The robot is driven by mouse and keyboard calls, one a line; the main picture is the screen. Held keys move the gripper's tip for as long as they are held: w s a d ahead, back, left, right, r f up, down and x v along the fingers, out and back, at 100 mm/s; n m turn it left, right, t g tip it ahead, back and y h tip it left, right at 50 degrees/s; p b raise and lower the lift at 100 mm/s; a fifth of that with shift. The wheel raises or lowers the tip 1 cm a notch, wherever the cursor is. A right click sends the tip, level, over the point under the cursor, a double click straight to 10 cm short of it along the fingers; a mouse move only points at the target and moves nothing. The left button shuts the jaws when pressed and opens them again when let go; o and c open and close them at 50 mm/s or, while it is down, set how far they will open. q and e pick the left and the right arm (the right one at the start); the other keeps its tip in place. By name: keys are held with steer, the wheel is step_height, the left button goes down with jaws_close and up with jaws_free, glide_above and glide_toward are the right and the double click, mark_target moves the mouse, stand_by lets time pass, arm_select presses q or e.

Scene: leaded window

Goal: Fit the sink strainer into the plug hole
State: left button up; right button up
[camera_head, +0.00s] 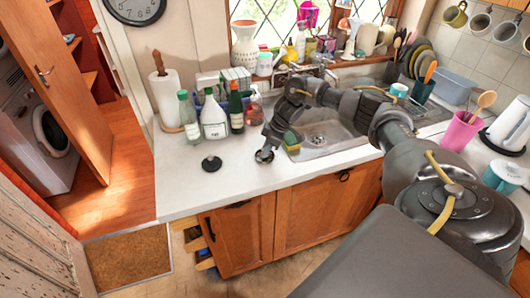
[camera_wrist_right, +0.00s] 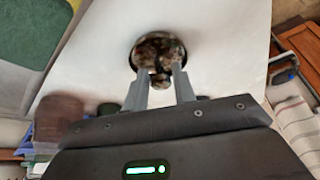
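The sink strainer (camera_head: 264,156), a small round metal piece with a dark rim, is on the white counter in front of the sink. In the right wrist view the strainer (camera_wrist_right: 158,50) shows a shiny mottled bowl and a small knob. My right gripper (camera_head: 268,146) is directly over it, pointing down. In the wrist view the two fingers (camera_wrist_right: 159,72) are apart, one on each side of the knob, with small gaps visible. The sink (camera_head: 325,135) is to the right; its plug hole is small and partly hidden by my arm. My left gripper is not in view.
A black disc with a knob (camera_head: 211,162) lies on the counter to the left. A green and yellow sponge (camera_head: 291,141) is beside the gripper at the sink's edge. Bottles (camera_head: 213,118) stand behind.

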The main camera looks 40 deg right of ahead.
steer(key=shift+w+a+f, duration=0.2)
steer(key=shift+a+f, duration=0.05)
steer(key=shift+f, duration=0.4)
jaws_close()
steer(key=shift+r, duration=0.15)
steer(key=shift+r+b, duration=0.3)
steer(key=shift+b, duration=0.05)
step_height(320, 180, up, 2)
steer(key=shift+r+b, duration=0.1)
steer(key=shift+b, duration=0.65)
steer(key=s+a+r+b, duration=0.1)
steer(key=s+a+r, duration=0.4)
steer(key=s+r, duration=0.5)
steer(key=s, duration=0.3)
